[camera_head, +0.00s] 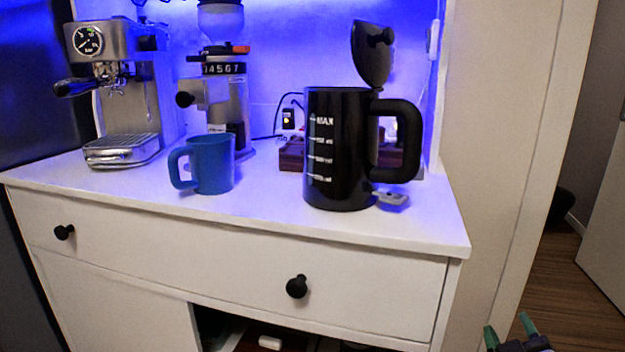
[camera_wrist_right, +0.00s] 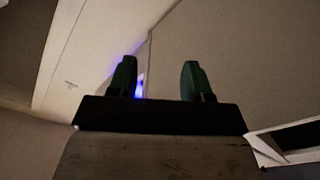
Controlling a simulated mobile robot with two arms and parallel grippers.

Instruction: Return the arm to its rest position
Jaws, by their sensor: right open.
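My right gripper (camera_head: 510,333) is low at the bottom right of the head view, in front of and to the right of the cabinet, apart from it. Its two green fingertips are spread with nothing between them. In the right wrist view the gripper (camera_wrist_right: 159,80) also shows open and empty, facing pale wall or panel surfaces. My left gripper is not in the head view. On the white cabinet top (camera_head: 265,207) stand a black kettle (camera_head: 338,150) with its lid raised and a blue mug (camera_head: 211,165), both upright and untouched.
An espresso machine (camera_head: 115,85) and a grinder (camera_head: 215,85) stand at the back left of the cabinet. The drawer front with black knobs (camera_head: 297,286) looks shut. A pale side panel (camera_head: 500,110) rises right of the cabinet. Open wooden floor (camera_head: 562,285) lies at the right.

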